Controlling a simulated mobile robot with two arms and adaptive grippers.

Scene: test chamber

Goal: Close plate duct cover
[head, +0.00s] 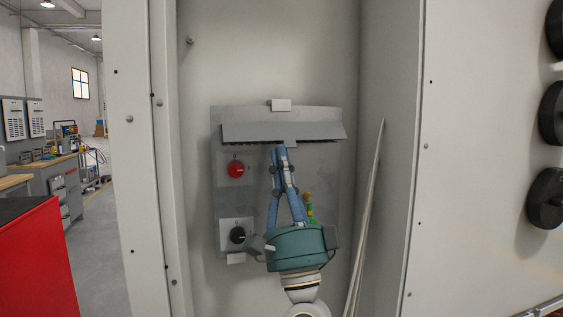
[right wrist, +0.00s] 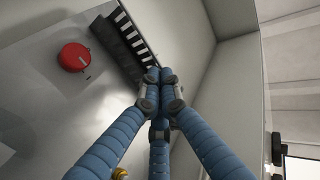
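The duct cover (head: 283,131) is a grey metal flap across the upper part of a grey plate (head: 224,195) inside a pale recess. The cover stands out from the plate, with a dark slotted edge beneath it. In the right wrist view the dark slotted duct (right wrist: 122,42) runs diagonally at the upper middle. My right gripper (head: 280,149) has blue fingers drawn together at the tips (right wrist: 160,76), with nothing visible between them. Its fingertips are at the cover's lower edge near the middle; whether they touch is unclear. My left gripper is not in view.
The plate carries a red round button (head: 236,170), also in the right wrist view (right wrist: 73,57), and a black knob (head: 237,234). Thin pale strips (head: 366,215) lean at the recess's right. Recess walls flank both sides. A red cabinet (head: 38,258) stands at lower left.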

